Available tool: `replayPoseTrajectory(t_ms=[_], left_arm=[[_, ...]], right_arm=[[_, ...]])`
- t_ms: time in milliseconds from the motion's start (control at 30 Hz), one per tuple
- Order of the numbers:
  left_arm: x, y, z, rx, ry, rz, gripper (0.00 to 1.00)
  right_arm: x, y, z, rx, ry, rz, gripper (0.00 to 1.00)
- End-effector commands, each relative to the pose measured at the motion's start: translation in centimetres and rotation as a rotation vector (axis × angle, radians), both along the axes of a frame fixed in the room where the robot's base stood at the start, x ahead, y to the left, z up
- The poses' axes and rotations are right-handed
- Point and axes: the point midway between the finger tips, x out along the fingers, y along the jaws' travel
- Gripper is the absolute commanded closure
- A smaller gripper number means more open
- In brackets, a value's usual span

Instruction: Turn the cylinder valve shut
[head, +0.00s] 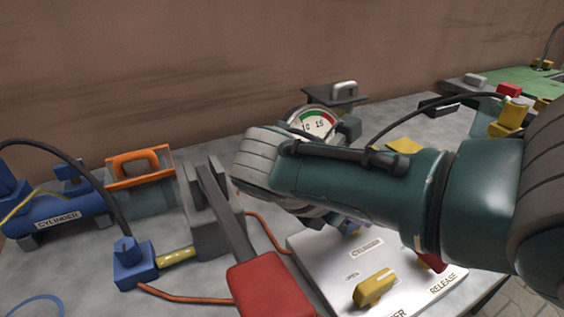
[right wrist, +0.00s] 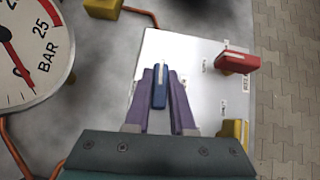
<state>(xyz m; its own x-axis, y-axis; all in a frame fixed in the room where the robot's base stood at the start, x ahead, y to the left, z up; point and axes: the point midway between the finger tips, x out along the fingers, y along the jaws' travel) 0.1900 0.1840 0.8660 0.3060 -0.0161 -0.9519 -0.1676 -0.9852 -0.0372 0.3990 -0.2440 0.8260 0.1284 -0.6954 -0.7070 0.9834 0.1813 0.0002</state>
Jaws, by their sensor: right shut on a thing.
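The blue cylinder valve handle (right wrist: 159,90) stands on a white panel (right wrist: 195,75) in the right wrist view. My right gripper (right wrist: 160,75) has its two purple fingers on either side of the handle and is shut on it. The handle points along the fingers, away from the wrist. In the head view my right forearm and wrist cover most of the handle and the fingers. The white panel (head: 320,262) shows below my arm, with a CYLINDER label on it. My left gripper is not in view.
A yellow handle (head: 374,288) and a red handle (right wrist: 237,61) stand on the same panel. A pressure gauge (head: 313,122) is behind my wrist. A red-gripped lever (head: 270,287) rises left of the panel. A blue cylinder (head: 60,215) lies at far left.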

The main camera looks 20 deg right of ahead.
Motion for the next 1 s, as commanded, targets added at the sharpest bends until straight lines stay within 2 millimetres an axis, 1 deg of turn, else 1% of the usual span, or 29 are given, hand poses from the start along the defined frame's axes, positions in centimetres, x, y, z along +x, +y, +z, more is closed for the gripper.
replayPoseTrajectory(t_ms=[33,200,433,800,833,1000], left_arm=[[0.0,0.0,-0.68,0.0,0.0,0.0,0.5],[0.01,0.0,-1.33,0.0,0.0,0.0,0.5],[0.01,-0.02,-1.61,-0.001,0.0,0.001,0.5],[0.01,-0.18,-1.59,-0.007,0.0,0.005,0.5],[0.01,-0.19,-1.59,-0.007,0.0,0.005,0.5],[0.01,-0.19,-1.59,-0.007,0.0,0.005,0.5]], right_arm=[[0.07,0.01,-0.34,0.001,-0.001,-0.024,1.0],[0.01,0.01,-0.26,0.001,-0.001,-0.084,1.0],[-0.06,-0.08,-0.16,0.001,0.002,-0.119,1.0],[-0.09,-0.1,-0.16,0.002,0.002,-0.122,1.0],[-0.09,-0.11,-0.16,0.002,0.002,-0.122,0.75],[-0.05,-0.09,-0.12,0.001,0.001,-0.121,0.56]])
